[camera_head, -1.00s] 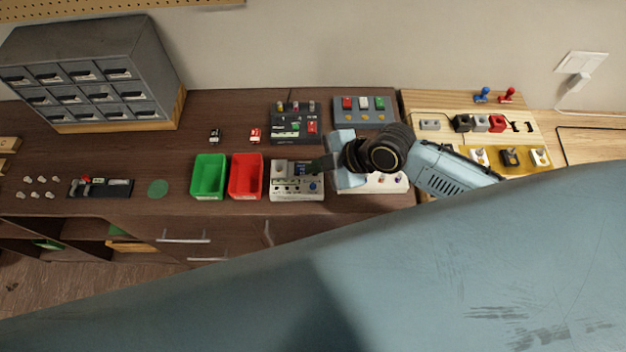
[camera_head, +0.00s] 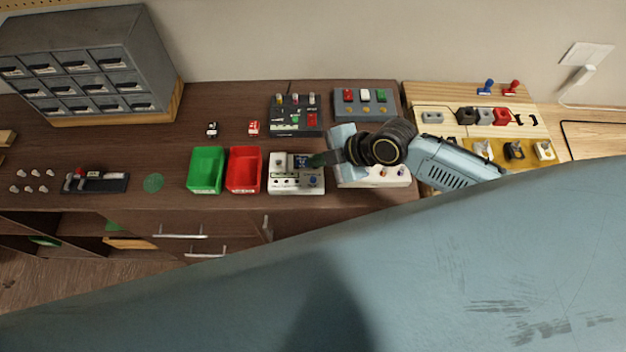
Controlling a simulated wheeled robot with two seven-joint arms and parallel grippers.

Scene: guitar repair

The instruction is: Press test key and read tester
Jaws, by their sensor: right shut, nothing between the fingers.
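A white tester box (camera_head: 284,187) with a small dark blue display, dark keys and a blue knob stands near the front edge of the dark bench. My right gripper (camera_head: 314,160) is shut and empty. Its dark fingertips are over the upper right of the white box, beside the display and partly covering that corner. I cannot tell whether the tips touch a key. The display's text is too small to read. My left gripper is not in view.
A green bin (camera_head: 206,170) and a red bin (camera_head: 244,169) stand left of the white box. A dark device (camera_head: 296,128) is behind it. Another white box (camera_head: 372,180) lies partly under my right gripper. A grey drawer cabinet (camera_head: 90,60) stands back left.

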